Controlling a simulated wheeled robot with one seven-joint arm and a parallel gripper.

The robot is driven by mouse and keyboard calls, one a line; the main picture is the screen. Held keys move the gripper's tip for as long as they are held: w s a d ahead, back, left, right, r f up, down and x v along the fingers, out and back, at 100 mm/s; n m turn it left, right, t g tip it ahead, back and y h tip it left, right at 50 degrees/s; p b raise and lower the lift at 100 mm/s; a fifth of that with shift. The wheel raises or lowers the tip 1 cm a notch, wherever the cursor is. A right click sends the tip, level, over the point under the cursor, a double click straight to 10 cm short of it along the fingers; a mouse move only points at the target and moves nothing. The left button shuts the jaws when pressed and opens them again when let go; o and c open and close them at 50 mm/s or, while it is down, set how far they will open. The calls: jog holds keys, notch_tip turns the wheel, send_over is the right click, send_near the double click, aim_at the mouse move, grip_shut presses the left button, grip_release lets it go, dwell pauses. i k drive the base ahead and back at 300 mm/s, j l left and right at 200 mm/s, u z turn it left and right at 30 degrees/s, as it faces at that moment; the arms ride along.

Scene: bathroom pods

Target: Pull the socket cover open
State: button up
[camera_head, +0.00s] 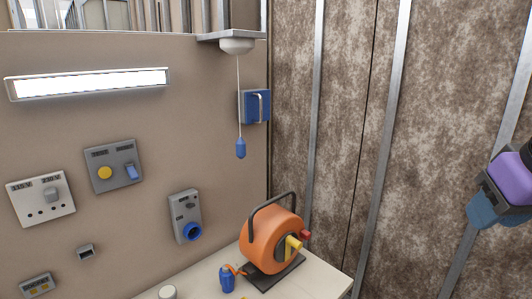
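A blue cover (250,107) with a silver bar handle sits on a grey plate on the wall near the corner, at the upper middle; it looks closed. It may be the socket cover, but I cannot tell for certain. A grey unit (183,207) with a blue round socket or cap (192,232) is lower on the same wall. A shaver socket plate (25,205) marked 115 V and 230 V is at the left. Part of my arm, purple, blue and dark grey, shows at the right edge, well apart from these. My gripper's fingers are not seen.
An orange cable reel (272,236) with a black handle stands on a pale counter (318,282). A blue plug (227,279) is beside it. A pull cord with a blue end (240,149) hangs just left of the blue cover. A switch plate (115,155) is further left.

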aim_at(257, 102)
jog(key=i+l+u, duration=0.1)
jog(key=u, duration=0.25)
jog(key=i+l+u, duration=0.35)
jog(key=k+j, duration=0.1)
